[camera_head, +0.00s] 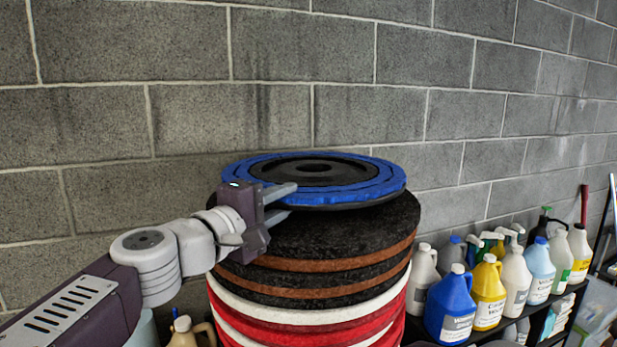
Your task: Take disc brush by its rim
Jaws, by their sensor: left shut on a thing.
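The disc brush (365,190) is a round blue and black disc with a dark hub and a hole in its middle. It sits at the top of a stack of pads, slightly tilted. My left gripper (285,200) comes in from the left and is shut on the disc brush's near left rim, one finger above the rim and one below. Black pads with brown edges (340,245) lie right under the brush. I cannot tell whether the brush touches them. My right gripper is not in view.
Red and white pads (330,325) form the lower stack. Several bottles and jugs, including a blue jug (452,305), stand on a dark shelf at the right. A tan jug (190,332) is at the lower left. A grey block wall (300,90) closes off the back.

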